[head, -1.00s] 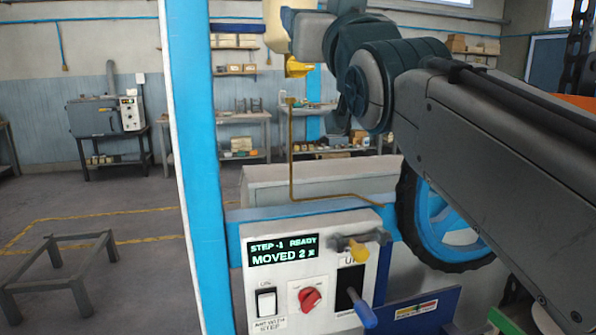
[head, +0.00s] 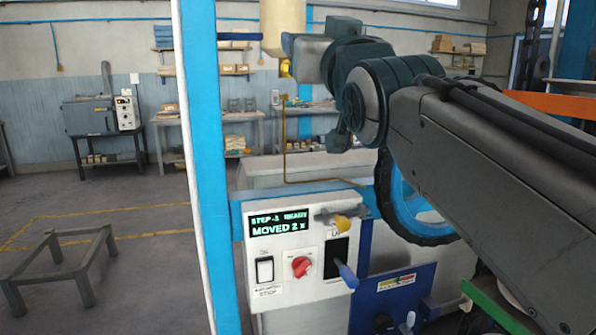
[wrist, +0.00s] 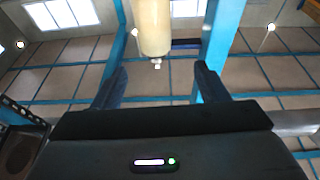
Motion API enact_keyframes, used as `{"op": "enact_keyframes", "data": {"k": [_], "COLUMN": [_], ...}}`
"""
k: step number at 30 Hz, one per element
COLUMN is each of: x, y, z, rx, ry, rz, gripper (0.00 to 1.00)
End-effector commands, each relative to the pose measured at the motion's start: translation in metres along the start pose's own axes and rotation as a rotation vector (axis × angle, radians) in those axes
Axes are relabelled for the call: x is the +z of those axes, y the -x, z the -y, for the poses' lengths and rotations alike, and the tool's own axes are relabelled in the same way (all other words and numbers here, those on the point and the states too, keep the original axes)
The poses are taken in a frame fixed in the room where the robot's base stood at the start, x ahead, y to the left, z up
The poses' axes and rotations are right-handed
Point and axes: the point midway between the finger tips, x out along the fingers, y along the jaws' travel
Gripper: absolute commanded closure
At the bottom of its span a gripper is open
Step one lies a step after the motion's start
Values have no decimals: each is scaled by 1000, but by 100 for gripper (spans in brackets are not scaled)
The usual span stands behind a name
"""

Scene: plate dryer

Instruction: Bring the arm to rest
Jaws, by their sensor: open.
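My gripper (wrist: 158,88) shows in the wrist view with its two dark fingers spread apart and nothing between them. It points toward a cream-coloured cylinder (wrist: 152,25) that hangs beyond the fingertips, apart from them as far as I can tell. In the head view the cylinder (head: 284,28) hangs at the top, beside the blue post. My arm (head: 430,110) reaches in from the right, and its wrist end is near the cylinder; the fingers are not clear there.
A control panel (head: 291,285) with a red knob (head: 301,266), a white switch (head: 265,270) and a blue-handled lever (head: 346,274) stands below my arm. Its display reads "MOVED 2". A blue post (head: 203,150) rises left of it. A low metal frame (head: 58,262) stands on open floor at left.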

Motion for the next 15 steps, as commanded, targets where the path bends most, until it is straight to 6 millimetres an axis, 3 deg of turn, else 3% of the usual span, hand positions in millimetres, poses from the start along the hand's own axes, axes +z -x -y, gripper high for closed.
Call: {"op": "enact_keyframes", "data": {"k": [8, 11, 15], "x": [78, 114, 177], "y": [7, 17, 46], "z": [-21, -32, -51], "rx": [52, 79, 127], "ry": [1, 0, -9], "rz": [251, 367, 587], "gripper": [33, 33, 33]}}
